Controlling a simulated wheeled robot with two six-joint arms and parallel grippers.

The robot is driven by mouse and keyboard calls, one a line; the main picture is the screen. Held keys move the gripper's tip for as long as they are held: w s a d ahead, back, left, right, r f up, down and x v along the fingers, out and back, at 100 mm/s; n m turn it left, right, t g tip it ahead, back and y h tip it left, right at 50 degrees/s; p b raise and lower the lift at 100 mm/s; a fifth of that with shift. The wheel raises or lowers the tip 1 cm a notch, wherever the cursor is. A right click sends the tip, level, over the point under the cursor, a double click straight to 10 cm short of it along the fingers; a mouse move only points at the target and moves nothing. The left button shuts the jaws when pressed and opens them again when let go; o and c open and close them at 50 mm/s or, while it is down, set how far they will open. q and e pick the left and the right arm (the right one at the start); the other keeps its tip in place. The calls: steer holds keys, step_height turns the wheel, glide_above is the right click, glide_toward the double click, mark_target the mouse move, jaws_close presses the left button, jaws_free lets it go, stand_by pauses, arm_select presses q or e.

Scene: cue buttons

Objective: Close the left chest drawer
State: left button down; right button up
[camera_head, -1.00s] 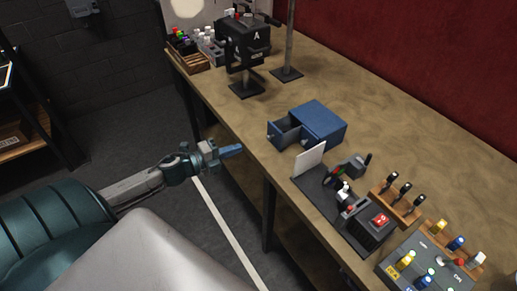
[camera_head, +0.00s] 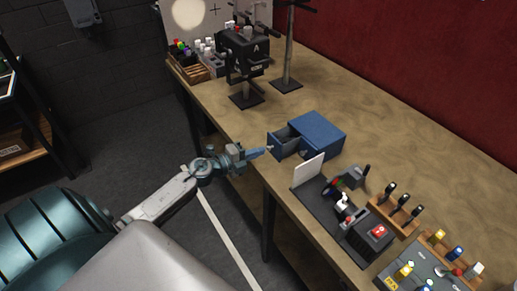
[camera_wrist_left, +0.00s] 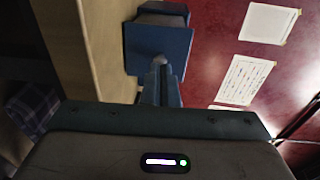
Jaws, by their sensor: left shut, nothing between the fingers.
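The small blue chest (camera_head: 322,129) stands near the front edge of the workbench. Its left drawer (camera_head: 285,143) is pulled out toward the bench edge, and its open top shows a dark inside. The right part of the chest front is flush. My left gripper (camera_head: 265,151) is shut and empty, its blue fingertips right at the front of the open drawer. In the left wrist view the shut fingers (camera_wrist_left: 160,80) point at the blue drawer front (camera_wrist_left: 150,48) and its knob; I cannot tell whether they touch. My right gripper is not in view.
The workbench (camera_head: 385,130) has a white card (camera_head: 308,171) and a black device with a red button (camera_head: 379,231) near the chest. A black stand marked A (camera_head: 243,55) is farther back. Bare bench lies behind the chest.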

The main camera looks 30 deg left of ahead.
mark_target(273, 143)
arm_select(q)
steer(key=shift+w+d+f, duration=0.1)
steer(key=shift+w+d, duration=0.05)
steer(key=shift+w, duration=0.15)
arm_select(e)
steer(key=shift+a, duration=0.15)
